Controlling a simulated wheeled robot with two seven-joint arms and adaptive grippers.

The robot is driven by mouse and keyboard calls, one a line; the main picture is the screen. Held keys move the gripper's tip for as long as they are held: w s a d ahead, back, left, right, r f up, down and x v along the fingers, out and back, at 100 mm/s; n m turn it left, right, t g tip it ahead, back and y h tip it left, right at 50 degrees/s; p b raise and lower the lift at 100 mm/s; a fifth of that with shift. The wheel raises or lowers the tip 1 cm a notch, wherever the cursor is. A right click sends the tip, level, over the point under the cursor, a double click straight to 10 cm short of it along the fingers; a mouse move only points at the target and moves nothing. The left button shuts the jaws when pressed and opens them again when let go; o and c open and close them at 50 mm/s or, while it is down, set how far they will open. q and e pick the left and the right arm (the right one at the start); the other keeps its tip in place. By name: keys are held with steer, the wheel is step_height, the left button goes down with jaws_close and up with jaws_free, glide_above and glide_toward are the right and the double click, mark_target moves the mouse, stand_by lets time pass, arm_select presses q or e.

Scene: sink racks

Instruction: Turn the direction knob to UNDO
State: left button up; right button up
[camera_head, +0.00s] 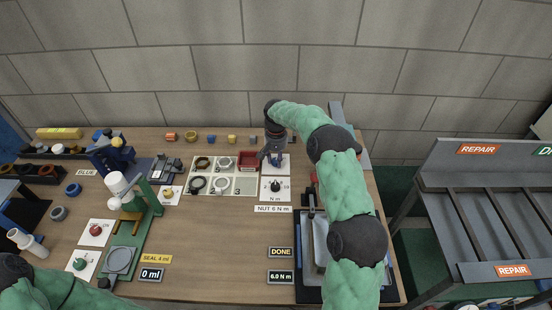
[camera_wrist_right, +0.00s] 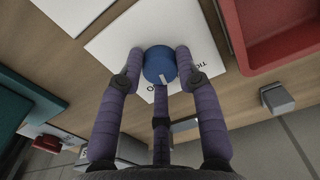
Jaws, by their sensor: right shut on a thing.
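The direction knob (camera_wrist_right: 158,62) is a round blue knob with a white pointer mark, on a white label plate (camera_wrist_right: 115,42). In the right wrist view the pointer lies toward the lower edge of the knob. Only a few letters of the plate's print show beside the fingers, and I cannot read UNDO. My right gripper (camera_wrist_right: 160,68) is shut on the knob, with fingers on both sides and one below. In the head view my right gripper (camera_head: 274,158) reaches down over that plate and mostly hides the knob. My left gripper is out of view; only its arm shows at lower left.
A red bin (camera_head: 248,159) stands just left of the knob; it shows in the right wrist view (camera_wrist_right: 270,45). A second dial (camera_head: 276,186) sits on a white plate in front. A green press (camera_head: 140,212) stands left. The middle front wood is clear.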

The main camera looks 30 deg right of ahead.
mark_target(276, 161)
steer(key=shift+s+f, duration=0.1)
steer(key=shift+f, duration=0.05)
steer(key=o, duration=1.1)
steer(key=shift+o, duration=0.2)
steer(key=shift+r, duration=0.7)
step_height(276, 161, up, 11)
steer(key=shift+f, duration=0.15)
